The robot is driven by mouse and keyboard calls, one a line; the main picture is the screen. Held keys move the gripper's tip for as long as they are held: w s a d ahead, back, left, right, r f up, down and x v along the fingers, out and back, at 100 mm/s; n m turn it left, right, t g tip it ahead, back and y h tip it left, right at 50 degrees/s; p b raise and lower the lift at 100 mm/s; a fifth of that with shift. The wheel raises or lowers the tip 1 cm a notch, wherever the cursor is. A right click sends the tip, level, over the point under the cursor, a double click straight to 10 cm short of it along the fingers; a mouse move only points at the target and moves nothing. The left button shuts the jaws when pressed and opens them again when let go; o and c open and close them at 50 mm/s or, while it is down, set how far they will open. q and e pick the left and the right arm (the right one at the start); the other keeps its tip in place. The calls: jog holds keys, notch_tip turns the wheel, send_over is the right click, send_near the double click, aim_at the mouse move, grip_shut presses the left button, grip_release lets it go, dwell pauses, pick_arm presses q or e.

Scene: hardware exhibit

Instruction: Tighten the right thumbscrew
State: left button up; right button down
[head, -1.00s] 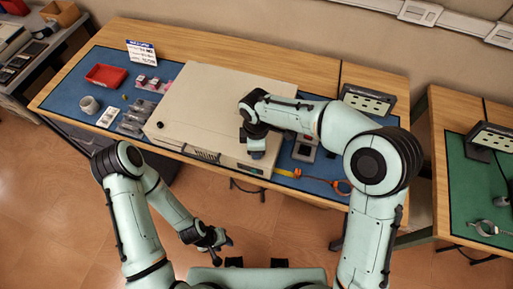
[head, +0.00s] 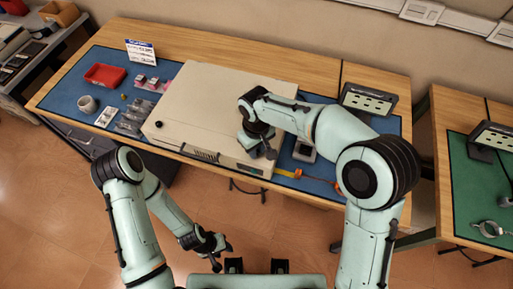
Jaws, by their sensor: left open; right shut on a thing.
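The beige instrument case (head: 215,95) lies flat on the blue mat, its front facing me. A small dark knob, apparently the left thumbscrew (head: 158,124), shows near its front left corner. My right gripper (head: 262,151) is over the case's front right corner. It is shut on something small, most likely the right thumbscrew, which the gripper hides. My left gripper (head: 223,248) is open and empty, low in front of the bench, well away from the case.
A red tray (head: 104,75), a white cup (head: 87,103) and small packets (head: 135,118) lie left of the case. An orange-handled tool (head: 290,174) and a grey device (head: 305,148) lie to its right. A dark panel (head: 368,100) stands behind them.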

jog(key=m, duration=0.6)
jog(key=shift+b, duration=0.3)
jog(key=m, duration=0.3)
jog(key=shift+m, duration=0.4)
pick_arm(q)
jog(key=shift+s+f, duration=0.4)
jog(key=shift+f, duration=0.2)
pick_arm(e)
jog(key=shift+m, duration=1.6)
jog(key=c, duration=1)
grip_release()
jog(key=shift+r, duration=0.1)
